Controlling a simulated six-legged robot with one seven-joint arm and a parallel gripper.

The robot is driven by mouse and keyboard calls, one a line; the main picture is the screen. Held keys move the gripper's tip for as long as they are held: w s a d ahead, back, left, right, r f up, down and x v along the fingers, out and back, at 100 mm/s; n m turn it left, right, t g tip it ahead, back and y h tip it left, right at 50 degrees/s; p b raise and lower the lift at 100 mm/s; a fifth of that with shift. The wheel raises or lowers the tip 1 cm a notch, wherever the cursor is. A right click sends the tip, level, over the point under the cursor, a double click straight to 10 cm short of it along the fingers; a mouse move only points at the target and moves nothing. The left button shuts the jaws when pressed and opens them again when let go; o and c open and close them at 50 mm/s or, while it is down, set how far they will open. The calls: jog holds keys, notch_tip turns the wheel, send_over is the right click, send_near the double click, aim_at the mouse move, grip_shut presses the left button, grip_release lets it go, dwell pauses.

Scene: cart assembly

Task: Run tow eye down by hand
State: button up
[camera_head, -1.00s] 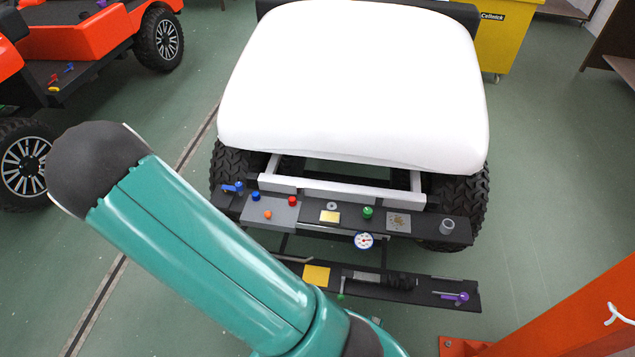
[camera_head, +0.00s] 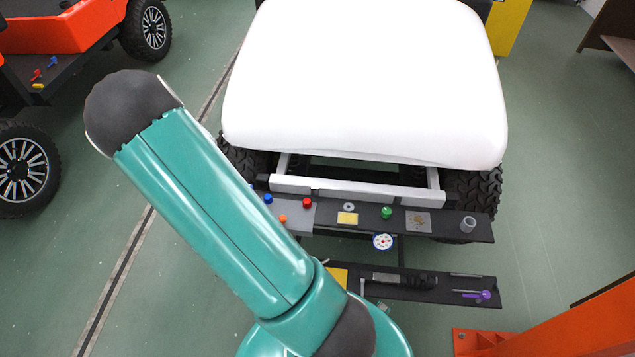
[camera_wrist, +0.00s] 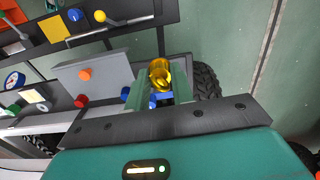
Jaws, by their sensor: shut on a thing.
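The tow eye (camera_wrist: 160,73) is a shiny gold-yellow looped piece in the wrist view. It stands at the end of the cart's upper dark shelf (camera_head: 450,222). My gripper (camera_wrist: 160,87) has its two green fingers on either side of the tow eye and is shut on it. A blue part (camera_wrist: 162,97) shows just below the tow eye, between the fingers. The tow eye's lower end and any thread are hidden. In the head view my arm covers the gripper and the tow eye.
Close to the fingers lies a grey plate (camera_wrist: 100,72) with an orange knob (camera_wrist: 85,74) and a red knob (camera_wrist: 81,101). A lower dark shelf (camera_head: 400,287) carries a purple-handled tool (camera_head: 485,295). An orange beam (camera_head: 570,318) stands at lower right. A black tyre (camera_wrist: 206,80) is beside the gripper.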

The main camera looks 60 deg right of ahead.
jog(key=s+d+m, duration=2.5)
jog(key=s+m, duration=0.2)
jog(key=s, duration=0.1)
jog(key=shift+s+f, duration=0.25)
jog(key=shift+s, duration=0.05)
jog(key=shift+f, duration=0.1)
jog(key=shift+w+f, duration=0.1)
jog(key=shift+f, duration=2.05)
jog(key=shift+f, duration=0.8)
jog(key=shift+f, duration=0.35)
